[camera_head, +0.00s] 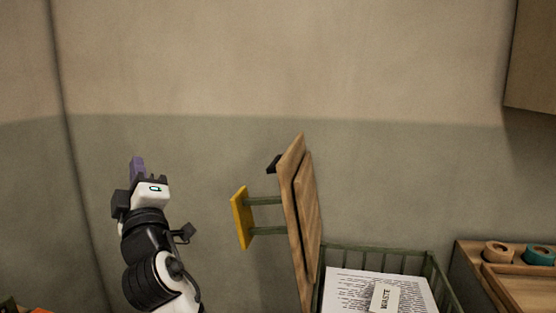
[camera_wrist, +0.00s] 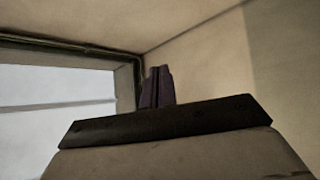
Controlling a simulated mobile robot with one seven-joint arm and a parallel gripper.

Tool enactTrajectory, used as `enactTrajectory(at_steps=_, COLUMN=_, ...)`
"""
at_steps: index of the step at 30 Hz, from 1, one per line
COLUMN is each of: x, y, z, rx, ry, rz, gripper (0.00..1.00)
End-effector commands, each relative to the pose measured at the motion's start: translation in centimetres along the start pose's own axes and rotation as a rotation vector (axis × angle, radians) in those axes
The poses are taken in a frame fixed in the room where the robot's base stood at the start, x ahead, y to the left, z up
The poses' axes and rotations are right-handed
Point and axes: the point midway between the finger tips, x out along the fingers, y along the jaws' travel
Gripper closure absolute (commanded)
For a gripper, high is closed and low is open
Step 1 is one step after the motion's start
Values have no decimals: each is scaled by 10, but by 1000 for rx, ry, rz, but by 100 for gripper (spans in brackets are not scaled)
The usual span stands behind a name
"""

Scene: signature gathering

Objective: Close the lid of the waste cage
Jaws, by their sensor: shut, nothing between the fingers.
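The waste cage (camera_head: 433,282) is a green wire cage at the lower right in the head view, holding papers and a "WASTE" label (camera_head: 386,298). Its wooden lid (camera_head: 305,200) stands open, nearly upright, at the cage's left side. A yellow handle (camera_head: 241,218) on two green rods sticks out from the lid's left face. My gripper (camera_head: 138,166) is shut and empty, raised to the left of the lid and handle, apart from both. Its purple fingers (camera_wrist: 158,86) show closed together in the wrist view, where neither lid nor cage is seen.
A wooden tray unit (camera_head: 478,266) with round rolls (camera_head: 497,252) stands right of the cage. A wooden cabinet (camera_head: 533,55) hangs at the upper right. A plain wall is behind. Free air lies between my gripper and the handle. Orange items (camera_head: 40,310) show at the lower left.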

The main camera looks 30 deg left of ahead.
Motion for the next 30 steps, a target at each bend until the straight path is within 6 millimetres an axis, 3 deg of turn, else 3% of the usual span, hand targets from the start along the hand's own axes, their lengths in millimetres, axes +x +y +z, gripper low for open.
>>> enactTrajectory(at_steps=1, x=13, y=-3, z=26, rx=-117, ry=-110, rz=-32, gripper=100)
enactTrajectory(at_steps=4, x=28, y=-4, z=82, rx=-345, ry=-346, rz=-109, gripper=100)
enactTrajectory(at_steps=6, x=30, y=2, z=119, rx=-485, ry=-507, rz=-162, gripper=100)
enactTrajectory(at_steps=10, x=23, y=22, z=171, rx=-678, ry=-763, rz=-249, gripper=100)
enactTrajectory(at_steps=15, x=9, y=40, z=202, rx=-794, ry=-956, rz=-320, gripper=100)
enactTrajectory(at_steps=19, x=8, y=45, z=211, rx=-816, ry=-996, rz=-336, gripper=100)
enactTrajectory(at_steps=23, x=16, y=48, z=224, rx=-815, ry=-998, rz=-339, gripper=100)
enactTrajectory(at_steps=30, x=43, y=54, z=265, rx=-814, ry=-997, rz=-339, gripper=100)
